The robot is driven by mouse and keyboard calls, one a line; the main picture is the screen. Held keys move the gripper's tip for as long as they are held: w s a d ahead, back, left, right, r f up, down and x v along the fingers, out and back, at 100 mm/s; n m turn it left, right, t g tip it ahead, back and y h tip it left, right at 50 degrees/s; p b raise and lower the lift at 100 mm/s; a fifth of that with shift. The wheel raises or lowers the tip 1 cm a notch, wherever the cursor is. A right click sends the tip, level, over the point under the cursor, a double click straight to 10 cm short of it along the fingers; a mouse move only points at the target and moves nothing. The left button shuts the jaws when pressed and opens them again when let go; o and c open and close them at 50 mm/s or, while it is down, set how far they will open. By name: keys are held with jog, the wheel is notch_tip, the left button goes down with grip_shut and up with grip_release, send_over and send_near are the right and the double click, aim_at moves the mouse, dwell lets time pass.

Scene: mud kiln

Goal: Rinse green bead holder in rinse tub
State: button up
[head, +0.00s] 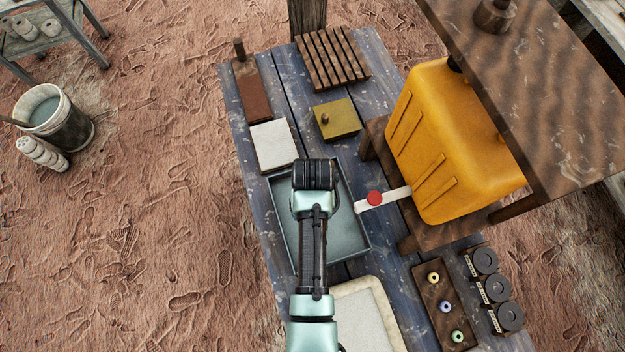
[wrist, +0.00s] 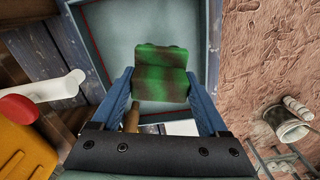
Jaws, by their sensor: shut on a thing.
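The green bead holder (wrist: 160,72) shows in the wrist view as a green block with brown smears. My gripper (wrist: 160,90) is shut on it, one blue finger at each side. The holder is over the rinse tub (wrist: 110,45), inside its rim as seen from the wrist. I cannot tell whether it touches the tub's pale floor or any water. In the head view the rinse tub (head: 350,235) is a shallow grey-blue tray on the table; my arm covers part of it and hides the holder and the fingertips.
A yellow water container (head: 450,140) stands right of the tub, its white spout with red knob (head: 375,198) reaching the rim. Behind are a white slab (head: 273,145), an olive lidded block (head: 337,119) and a slatted rack (head: 332,57). A bead board (head: 445,305) lies front right.

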notch_tip(320, 180, down, 2)
jog(key=shift+s+a+b, duration=0.1)
jog(key=shift+s+b, duration=0.05)
jog(key=shift+b, duration=0.3)
jog(key=shift+f+b, duration=2.45)
jog(key=shift+f, duration=1.15)
jog(key=shift+r+p, duration=0.4)
jog(key=shift+p, duration=0.05)
jog(key=shift+f, duration=0.35)
notch_tip(320, 180, up, 12)
jog(key=p, duration=1.1)
jog(key=shift+p, duration=0.35)
jog(key=shift+f, duration=0.1)
dwell(0.4)
